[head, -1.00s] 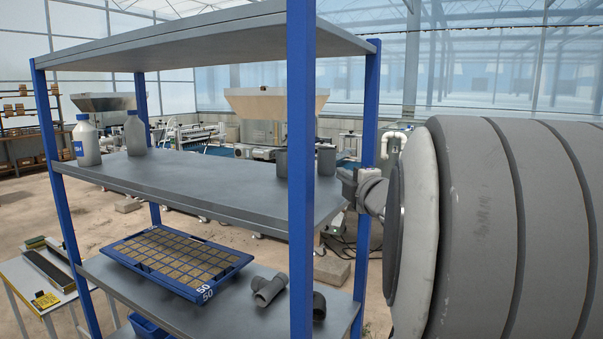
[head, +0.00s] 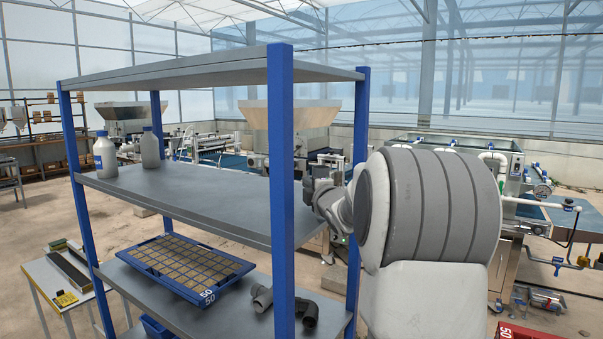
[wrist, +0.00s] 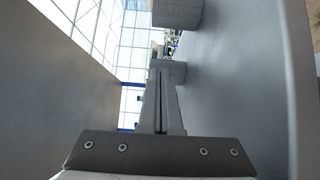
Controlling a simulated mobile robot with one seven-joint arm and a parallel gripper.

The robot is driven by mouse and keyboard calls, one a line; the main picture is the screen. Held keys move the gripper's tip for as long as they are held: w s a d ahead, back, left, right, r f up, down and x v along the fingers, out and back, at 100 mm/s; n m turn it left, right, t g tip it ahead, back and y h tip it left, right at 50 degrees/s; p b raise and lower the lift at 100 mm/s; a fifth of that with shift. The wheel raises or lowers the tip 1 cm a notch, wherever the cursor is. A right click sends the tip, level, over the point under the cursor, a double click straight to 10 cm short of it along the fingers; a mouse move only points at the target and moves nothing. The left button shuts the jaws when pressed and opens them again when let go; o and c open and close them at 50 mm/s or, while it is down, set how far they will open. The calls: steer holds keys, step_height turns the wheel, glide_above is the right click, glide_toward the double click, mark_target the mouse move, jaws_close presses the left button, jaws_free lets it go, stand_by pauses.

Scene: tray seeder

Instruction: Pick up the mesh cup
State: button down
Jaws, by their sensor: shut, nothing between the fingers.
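In the wrist view, a grey cylinder with a finely ribbed wall (wrist: 178,12), which looks like the mesh cup, stands on the shelf surface at the top of the picture, partly cut off. A smaller, smoother grey cylinder (wrist: 174,74) is nearer, right by the finger tips; whether they touch it I cannot tell. My gripper (wrist: 157,74) is shut and empty, its fingers together and pointing along the shelf. In the head view, the blue post and my arm hide the fingers, and I cannot make out the cups clearly.
The middle shelf (head: 190,195) holds two bottles (head: 105,153) (head: 150,148) at its left end; its centre is clear. A top shelf (head: 215,75) and blue posts (head: 281,190) limit room. Below are a seed tray (head: 185,265) and pipe fittings (head: 306,310).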

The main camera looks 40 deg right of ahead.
mark_target(319, 174)
steer(key=shift+w, duration=0.5)
steer(key=p+x, duration=0.2)
steer(key=x, duration=0.7)
steer(key=shift+w+d, duration=0.1)
steer(key=shift+w, duration=0.25)
steer(key=shift+s+d+p, duration=0.65)
steer(key=shift+s+d, duration=0.2)
steer(key=shift+d, duration=0.1)
steer(key=shift+s+d, duration=0.5)
steer(key=shift+d, duration=0.1)
steer(key=shift+s+d+p, duration=0.4)
steer(key=shift+s+d, duration=0.35)
steer(key=shift+d, duration=0.3)
steer(key=shift+a+f, duration=0.1)
steer(key=shift+a, duration=0.05)
